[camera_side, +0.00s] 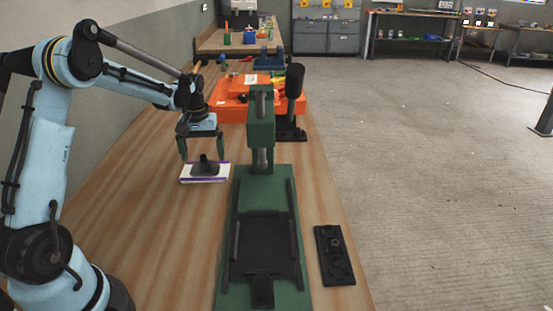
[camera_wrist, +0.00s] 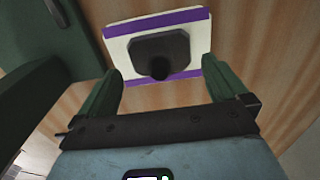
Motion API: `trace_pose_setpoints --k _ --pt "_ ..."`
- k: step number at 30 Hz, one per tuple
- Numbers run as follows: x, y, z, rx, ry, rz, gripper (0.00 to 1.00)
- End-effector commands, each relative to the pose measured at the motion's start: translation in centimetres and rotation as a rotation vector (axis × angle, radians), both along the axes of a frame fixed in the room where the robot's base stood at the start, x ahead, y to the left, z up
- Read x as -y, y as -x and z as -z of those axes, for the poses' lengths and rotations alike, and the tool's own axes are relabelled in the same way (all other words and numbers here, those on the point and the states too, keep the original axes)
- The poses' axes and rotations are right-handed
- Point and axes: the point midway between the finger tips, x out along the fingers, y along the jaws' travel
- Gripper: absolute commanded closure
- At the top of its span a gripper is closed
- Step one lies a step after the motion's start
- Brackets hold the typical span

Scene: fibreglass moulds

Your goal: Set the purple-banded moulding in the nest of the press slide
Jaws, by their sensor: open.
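The purple-banded moulding (camera_side: 190,175) is a white slab with purple edge bands and a dark raised knob on top. It lies flat on the wooden bench, left of the green press. It also shows in the wrist view (camera_wrist: 118,50). My gripper (camera_side: 202,150) is above it, pointing down, with its green fingers open on either side of the knob. In the wrist view the fingers (camera_wrist: 160,85) are apart, with nothing between them that I can tell is touched. The press slide (camera_side: 265,243) is a dark plate with raised side rails on the green base; its nest looks empty.
A black plate (camera_side: 334,254) lies right of the press. An orange case (camera_side: 232,110) sits behind.

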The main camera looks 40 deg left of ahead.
Motion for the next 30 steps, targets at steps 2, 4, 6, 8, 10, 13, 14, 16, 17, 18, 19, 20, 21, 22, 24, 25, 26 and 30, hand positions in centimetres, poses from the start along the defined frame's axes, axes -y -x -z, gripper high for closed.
trace_pose_setpoints --k 2,4,6,8,10,13,14,16,17,18,19,20,21,22,24,25,26,30 --pt "0.1 0.1 1.3 0.000 0.000 0.000 0.00" --pt "0.1 0.1 2.2 0.001 -0.001 0.000 0.00" --pt "0.1 0.1 2.9 0.000 -0.001 -0.001 0.00" --pt "0.1 0.1 3.3 0.001 -0.002 -0.001 0.00" --pt "0.1 0.1 3.5 0.001 -0.002 -0.001 0.00" --pt "0.1 0.1 3.5 0.001 -0.002 -0.001 0.00" --pt "0.1 0.1 3.5 0.001 -0.002 -0.001 0.00" --pt "0.1 0.1 3.5 0.001 -0.002 -0.001 0.02" --pt "0.1 0.1 3.5 0.001 -0.002 -0.001 0.06" --pt "0.1 0.1 3.5 0.001 -0.002 -0.001 0.12" --pt "0.1 0.1 3.5 0.001 -0.002 -0.001 0.17" --pt "0.1 0.1 3.5 0.001 -0.002 -0.001 0.21" --pt "0.1 0.1 3.5 0.001 -0.002 -0.001 0.28" --pt "0.1 0.1 3.5 0.001 -0.002 -0.001 0.32" --pt "0.1 0.1 3.5 0.001 -0.002 -0.001 0.43" --pt "0.1 0.1 3.5 0.001 -0.002 -0.001 0.47" --pt "0.1 0.1 3.5 0.001 -0.002 -0.001 0.50" --pt "0.1 0.1 3.5 0.001 -0.002 -0.001 0.57"
